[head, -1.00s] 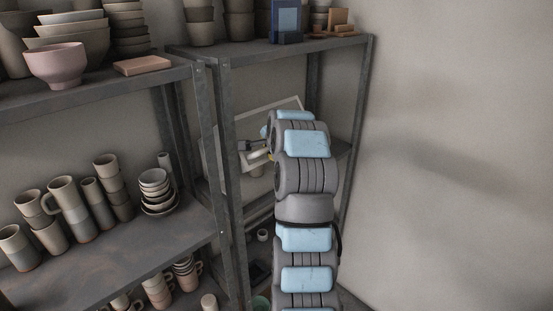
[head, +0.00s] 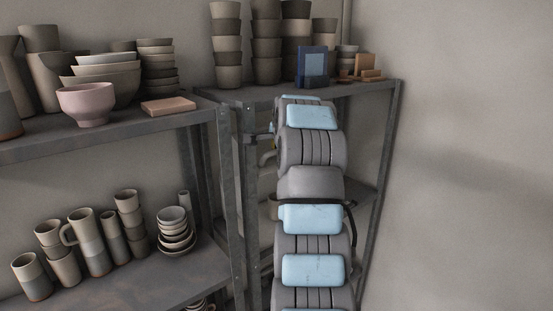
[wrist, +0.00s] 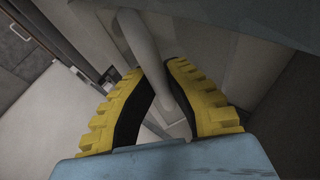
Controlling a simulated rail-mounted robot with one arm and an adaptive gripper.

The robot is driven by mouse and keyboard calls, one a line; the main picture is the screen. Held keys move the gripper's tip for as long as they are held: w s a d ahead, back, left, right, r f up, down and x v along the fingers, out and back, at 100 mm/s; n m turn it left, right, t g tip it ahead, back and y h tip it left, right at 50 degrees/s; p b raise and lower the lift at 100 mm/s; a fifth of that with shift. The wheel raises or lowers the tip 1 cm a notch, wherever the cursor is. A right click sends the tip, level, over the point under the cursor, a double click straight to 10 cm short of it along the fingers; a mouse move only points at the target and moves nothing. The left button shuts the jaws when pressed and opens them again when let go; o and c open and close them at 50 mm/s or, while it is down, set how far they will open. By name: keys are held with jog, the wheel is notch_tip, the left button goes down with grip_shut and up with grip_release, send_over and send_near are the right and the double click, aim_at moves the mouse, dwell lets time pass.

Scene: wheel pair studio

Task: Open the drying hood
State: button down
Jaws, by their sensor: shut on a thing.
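In the wrist view, my gripper (wrist: 155,70) has its yellow, black-padded fingers closed on a pale grey bar (wrist: 150,55), one finger on each side. The bar looks like the drying hood's handle. It runs from the top of the picture down between the fingers, beside pale and grey panels whose outline as a hood I cannot make out. In the head view, my arm covers most of the hood's place in the right rack. Only a bit of my gripper shows at the arm's left edge, with a small pale curved piece (head: 267,157) below it.
The right rack's top shelf (head: 225,96) holds stacked pots (head: 266,45) and a blue framed thing (head: 312,67). The left rack holds bowls (head: 86,103) and mugs (head: 90,242). A rack post (head: 228,190) stands close left of my arm. Bare wall is at right.

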jog(key=shift+w+r, duration=0.15)
jog(key=shift+r, duration=0.25)
jog(key=c, duration=1)
grip_release()
jog(key=shift+c, duration=0.2)
jog(key=v, duration=1.2)
jog(key=shift+a+f, duration=0.1)
jog(key=shift+c, duration=0.2)
